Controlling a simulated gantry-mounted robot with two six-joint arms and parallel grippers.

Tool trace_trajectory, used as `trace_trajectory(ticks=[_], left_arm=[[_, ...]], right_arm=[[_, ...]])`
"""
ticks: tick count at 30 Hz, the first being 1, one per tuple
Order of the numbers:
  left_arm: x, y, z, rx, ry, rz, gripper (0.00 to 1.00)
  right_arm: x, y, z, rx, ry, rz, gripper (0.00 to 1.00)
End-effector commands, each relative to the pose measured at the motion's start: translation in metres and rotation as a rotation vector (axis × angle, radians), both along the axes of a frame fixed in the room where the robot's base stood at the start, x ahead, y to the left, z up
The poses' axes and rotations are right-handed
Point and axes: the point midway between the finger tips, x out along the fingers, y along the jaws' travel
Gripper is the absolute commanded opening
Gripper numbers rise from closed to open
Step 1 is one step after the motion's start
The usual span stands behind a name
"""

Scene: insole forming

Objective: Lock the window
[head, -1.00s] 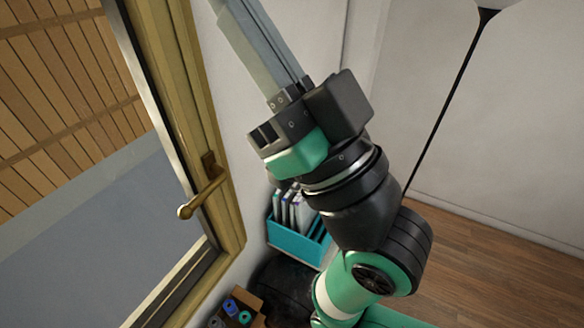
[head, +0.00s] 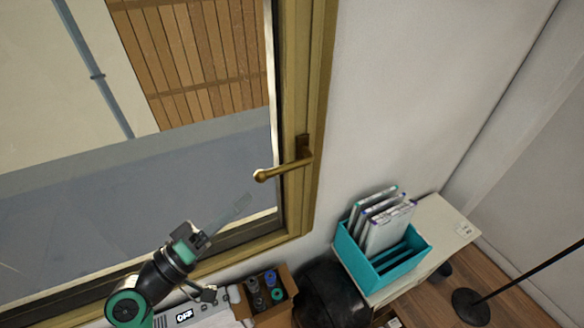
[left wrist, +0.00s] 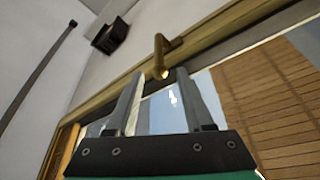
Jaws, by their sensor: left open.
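The window (head: 200,130) has a gold-brown frame (head: 311,90) and a brass handle (head: 285,168). The handle's lever points left, nearly level, with its knob end slightly low. My left gripper (head: 240,206) is below and left of the handle, in front of the glass, and apart from it in the head view. In the left wrist view my left gripper (left wrist: 160,75) is open with nothing between its fingers. The handle (left wrist: 160,58) shows just beyond the fingertips, lined up with the gap. I cannot tell how far off it is. My right gripper is not in view.
A teal file box (head: 375,262) with folders stands on a white cabinet (head: 440,230) at the right. A cardboard box (head: 284,302) with rolls and a black rounded object (head: 330,295) sit below the window. The wall (head: 420,90) right of the frame is clear.

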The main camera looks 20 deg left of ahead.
Motion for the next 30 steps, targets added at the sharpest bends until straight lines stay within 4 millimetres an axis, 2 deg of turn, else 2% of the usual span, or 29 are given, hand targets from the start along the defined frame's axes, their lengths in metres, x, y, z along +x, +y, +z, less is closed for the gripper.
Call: trace_trajectory(ticks=[5,12,18,22,29,30], left_arm=[[0.015,-0.008,0.007,0.001,-0.002,-0.005,0.52],[0.062,-0.031,0.019,0.001,-0.002,-0.005,0.52],[0.093,-0.045,0.024,0.001,-0.002,-0.004,0.52],[0.101,-0.048,0.026,0.001,-0.003,-0.002,0.52],[0.102,-0.049,0.025,0.002,-0.002,-0.001,0.52],[0.102,-0.049,0.025,0.002,-0.002,-0.001,0.48]], right_arm=[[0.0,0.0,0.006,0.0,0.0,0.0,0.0],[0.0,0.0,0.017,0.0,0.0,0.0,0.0],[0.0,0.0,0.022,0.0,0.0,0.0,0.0],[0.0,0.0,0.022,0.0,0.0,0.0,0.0],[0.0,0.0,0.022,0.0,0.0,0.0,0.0],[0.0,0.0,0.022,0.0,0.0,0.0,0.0]])
